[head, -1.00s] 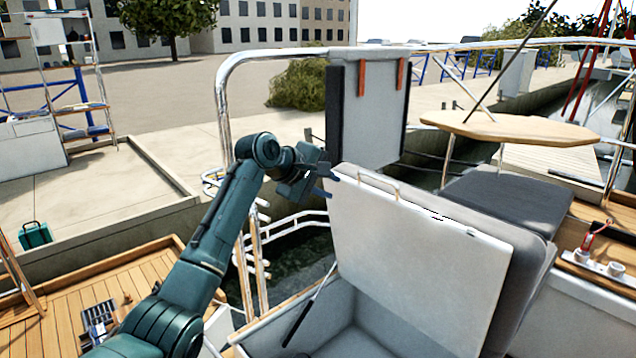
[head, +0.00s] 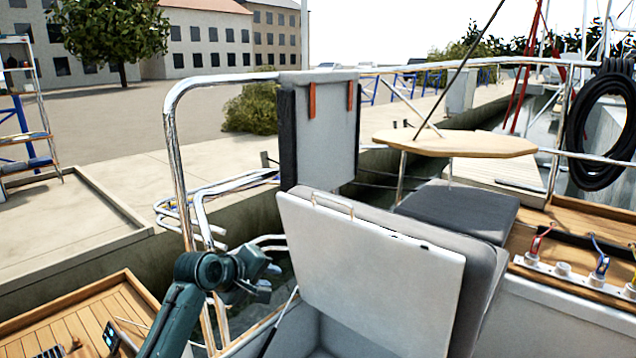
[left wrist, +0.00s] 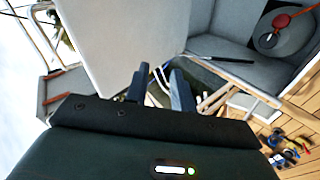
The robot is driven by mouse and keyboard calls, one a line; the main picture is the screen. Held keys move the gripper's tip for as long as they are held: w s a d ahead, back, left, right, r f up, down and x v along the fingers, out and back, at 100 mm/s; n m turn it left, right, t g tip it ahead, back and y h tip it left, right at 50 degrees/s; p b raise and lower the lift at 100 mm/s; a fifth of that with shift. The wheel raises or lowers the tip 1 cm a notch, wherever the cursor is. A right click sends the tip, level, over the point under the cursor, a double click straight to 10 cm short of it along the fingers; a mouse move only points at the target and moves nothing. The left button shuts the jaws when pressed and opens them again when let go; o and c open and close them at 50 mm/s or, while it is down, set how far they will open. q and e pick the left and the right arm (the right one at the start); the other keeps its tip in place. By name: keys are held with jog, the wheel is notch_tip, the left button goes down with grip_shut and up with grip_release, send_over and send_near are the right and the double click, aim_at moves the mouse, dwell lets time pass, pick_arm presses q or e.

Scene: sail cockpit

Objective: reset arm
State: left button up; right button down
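My left gripper (head: 270,280) hangs low beside the steel rail, to the left of the raised locker lid (head: 370,275). In the left wrist view, my left gripper (left wrist: 160,82) shows two dark fingers apart, with nothing between them. Beyond the fingers are pale rails and the open locker (left wrist: 205,45). My right gripper is in neither view now.
The lid stands up over the open locker, close to my left arm. A steel rail (head: 175,150) curves beside the arm. A grey panel (head: 325,135) and a wooden table (head: 455,144) stand behind. In the wrist view, a round grey item with a red part (left wrist: 282,20) lies in the locker.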

pick_arm(q)
jog(key=s+a+f+m+y, duration=0.2)
jog(key=s+f+m, duration=0.5)
jog(key=s+f, duration=1.5)
jog(key=s+m+t, duration=0.1)
jog(key=s+m, duration=0.3)
jog(key=s, duration=0.9)
jog(key=shift+s, duration=0.2)
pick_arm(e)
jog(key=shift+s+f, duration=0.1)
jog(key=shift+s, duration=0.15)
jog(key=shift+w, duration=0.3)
